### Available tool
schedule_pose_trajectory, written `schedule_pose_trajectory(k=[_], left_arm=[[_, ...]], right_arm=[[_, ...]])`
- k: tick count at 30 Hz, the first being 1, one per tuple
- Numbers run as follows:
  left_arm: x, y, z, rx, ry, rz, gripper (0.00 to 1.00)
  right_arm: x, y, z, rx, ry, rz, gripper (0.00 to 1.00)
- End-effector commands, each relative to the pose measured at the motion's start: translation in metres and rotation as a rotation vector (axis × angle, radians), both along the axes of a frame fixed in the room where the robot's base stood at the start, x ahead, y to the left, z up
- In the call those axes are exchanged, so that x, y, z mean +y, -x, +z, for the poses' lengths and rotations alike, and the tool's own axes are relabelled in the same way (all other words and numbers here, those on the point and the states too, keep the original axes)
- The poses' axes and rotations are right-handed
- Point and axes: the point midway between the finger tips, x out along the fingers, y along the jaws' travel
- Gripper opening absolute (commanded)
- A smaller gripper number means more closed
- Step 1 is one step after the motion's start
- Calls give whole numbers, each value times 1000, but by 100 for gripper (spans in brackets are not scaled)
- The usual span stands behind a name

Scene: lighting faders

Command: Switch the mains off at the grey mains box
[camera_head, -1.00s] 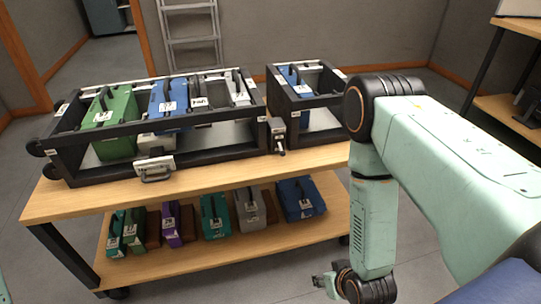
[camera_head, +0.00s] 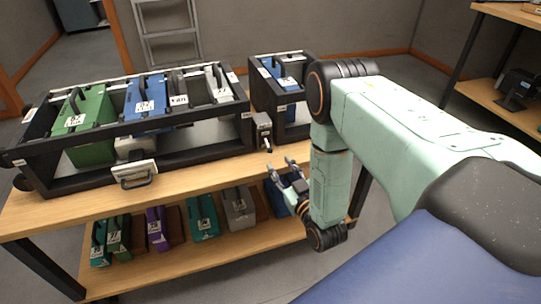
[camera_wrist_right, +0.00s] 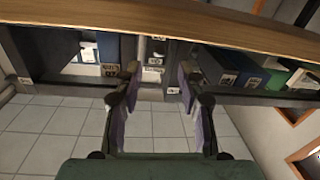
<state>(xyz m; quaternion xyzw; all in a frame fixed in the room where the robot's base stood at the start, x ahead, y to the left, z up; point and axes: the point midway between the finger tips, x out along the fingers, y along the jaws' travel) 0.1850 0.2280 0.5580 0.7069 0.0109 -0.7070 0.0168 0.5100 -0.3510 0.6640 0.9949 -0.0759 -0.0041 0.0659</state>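The grey mains box (camera_head: 262,128) stands at the front edge of the wooden bench, between the long rack and the short rack. A small pale-tipped lever (camera_head: 267,146) shows at its lower front; I cannot tell whether it is on or off. My right gripper (camera_head: 280,166) is open and empty, a little below and in front of the box, apart from it. In the right wrist view the open fingers (camera_wrist_right: 158,76) frame a grey box with a pale label (camera_wrist_right: 153,70), which looks like the mains box. My left gripper is not in view.
The long black rack (camera_head: 185,152) holds green, blue and grey modules; a handled pale piece (camera_head: 134,174) is at its front. The short rack (camera_head: 296,104) is just right of the box. Several modules stand on the lower shelf (camera_head: 190,262).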

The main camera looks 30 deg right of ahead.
Motion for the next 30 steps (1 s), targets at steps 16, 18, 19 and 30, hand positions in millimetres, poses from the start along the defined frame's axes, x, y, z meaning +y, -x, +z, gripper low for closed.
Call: schedule_pose_trajectory(k=[16,18,19,30], left_arm=[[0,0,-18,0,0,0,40],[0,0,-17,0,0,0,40],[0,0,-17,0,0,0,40],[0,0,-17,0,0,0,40]], right_arm=[[-7,-62,0,0,0,5,39],[-7,-62,0,1,-1,5,39],[-7,-62,0,1,-1,5,39],[-7,-61,0,1,-1,4,16]])
